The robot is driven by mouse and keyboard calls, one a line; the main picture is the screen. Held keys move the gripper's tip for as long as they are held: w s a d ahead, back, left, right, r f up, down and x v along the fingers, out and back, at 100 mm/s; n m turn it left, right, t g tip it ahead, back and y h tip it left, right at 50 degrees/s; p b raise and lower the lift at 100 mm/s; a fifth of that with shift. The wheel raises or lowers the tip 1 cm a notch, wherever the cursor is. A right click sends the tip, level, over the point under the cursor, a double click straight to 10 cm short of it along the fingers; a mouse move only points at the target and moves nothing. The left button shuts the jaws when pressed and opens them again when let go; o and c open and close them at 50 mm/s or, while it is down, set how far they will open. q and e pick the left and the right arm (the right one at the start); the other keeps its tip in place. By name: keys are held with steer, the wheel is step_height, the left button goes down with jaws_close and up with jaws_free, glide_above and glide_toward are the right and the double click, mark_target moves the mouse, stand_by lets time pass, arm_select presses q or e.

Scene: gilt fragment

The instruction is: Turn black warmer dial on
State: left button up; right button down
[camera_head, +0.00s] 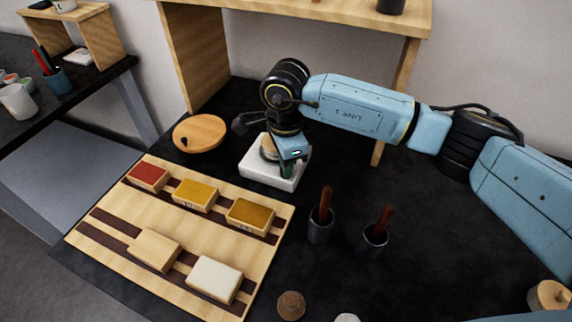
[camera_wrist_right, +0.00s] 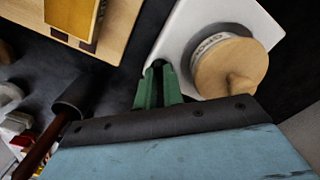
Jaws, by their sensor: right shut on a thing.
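The white warmer (camera_head: 262,176) stands on the black table behind the wooden tray. A jar with a round wooden lid (camera_wrist_right: 225,70) and a pale lettered band sits on top of it. My right gripper (camera_head: 287,172) reaches down at the warmer's front right side. In the right wrist view, its green fingers (camera_wrist_right: 158,70) are close together at the edge of the white warmer body (camera_wrist_right: 180,35), beside the jar. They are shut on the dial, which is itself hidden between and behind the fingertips. My left gripper is out of view.
A wooden tray (camera_head: 158,216) with coloured blocks lies in front. Two dark cups (camera_head: 320,232) (camera_head: 374,241) holding brown-handled tools stand right of it. A wooden shelf (camera_head: 195,60) rises behind.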

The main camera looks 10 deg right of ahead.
steer(key=m, duration=0.3)
steer(key=shift+b, duration=0.3)
steer(key=shift+m, duration=1.2)
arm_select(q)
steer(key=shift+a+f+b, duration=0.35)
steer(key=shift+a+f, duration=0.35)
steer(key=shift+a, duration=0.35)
arm_select(e)
steer(key=shift+m, duration=1.5)
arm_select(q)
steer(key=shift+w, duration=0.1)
arm_select(e)
steer(key=c, duration=1.5)
jaws_free()
